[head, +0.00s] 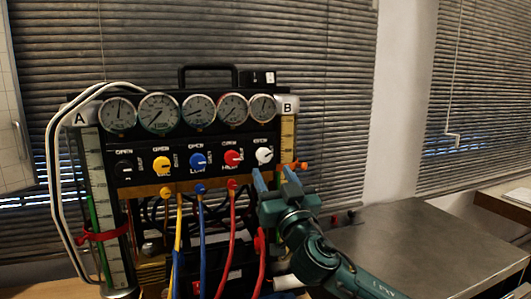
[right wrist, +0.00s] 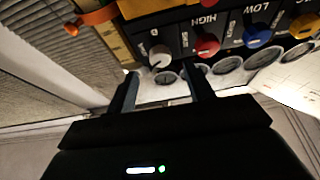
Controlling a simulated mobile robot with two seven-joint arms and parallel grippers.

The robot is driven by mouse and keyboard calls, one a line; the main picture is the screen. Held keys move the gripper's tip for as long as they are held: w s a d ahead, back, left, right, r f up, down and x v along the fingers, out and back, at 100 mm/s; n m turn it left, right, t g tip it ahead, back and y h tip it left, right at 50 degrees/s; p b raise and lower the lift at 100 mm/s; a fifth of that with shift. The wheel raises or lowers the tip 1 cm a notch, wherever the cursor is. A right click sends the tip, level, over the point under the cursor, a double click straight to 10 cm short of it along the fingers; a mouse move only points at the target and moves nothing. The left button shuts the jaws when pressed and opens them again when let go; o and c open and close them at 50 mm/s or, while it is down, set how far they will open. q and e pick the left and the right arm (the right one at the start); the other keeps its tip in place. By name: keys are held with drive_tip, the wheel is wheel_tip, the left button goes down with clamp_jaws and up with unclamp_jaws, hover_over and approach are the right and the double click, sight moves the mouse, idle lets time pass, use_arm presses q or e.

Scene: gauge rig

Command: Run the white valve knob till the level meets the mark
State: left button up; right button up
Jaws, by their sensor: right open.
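The white valve knob (head: 264,155) is the rightmost of a row of knobs on the black gauge panel. It also shows in the right wrist view (right wrist: 160,57), just beyond my fingers. My right gripper (head: 275,177) is open, its two blue fingers pointing up just below the knob. In the right wrist view the gripper (right wrist: 163,82) has the knob between its finger lines, with no clear contact. Tube A (head: 107,210) stands at left with a green strip and a red band (head: 103,236). Tube B (head: 288,140) is amber, with an orange piece (head: 298,166) beside it. I cannot tell the liquid level.
The red knob (head: 233,158) sits close to the left of the white one, then blue (head: 198,160), yellow and black knobs. Several round gauges (head: 200,112) line the top. Coloured hoses (head: 222,240) hang below. A bare metal table (head: 430,245) is at right.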

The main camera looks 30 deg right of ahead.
sight(265, 158)
drive_tip(key=p+x, duration=0.1)
drive_tip(key=x, duration=0.3)
drive_tip(key=shift+w+d+r, duration=0.1)
drive_tip(key=shift+w+r, duration=0.1)
drive_tip(key=shift+w, duration=0.05)
drive_tip(key=shift+w+d+r+p, duration=0.15)
drive_tip(key=shift+w+p, duration=0.2)
drive_tip(key=shift+w, duration=0.3)
use_arm(q)
drive_tip(key=shift+s+a+f+y, duration=0.15)
drive_tip(key=shift+a+y, duration=0.25)
drive_tip(key=shift+a, duration=0.15)
use_arm(e)
drive_tip(key=shift+c, duration=0.2)
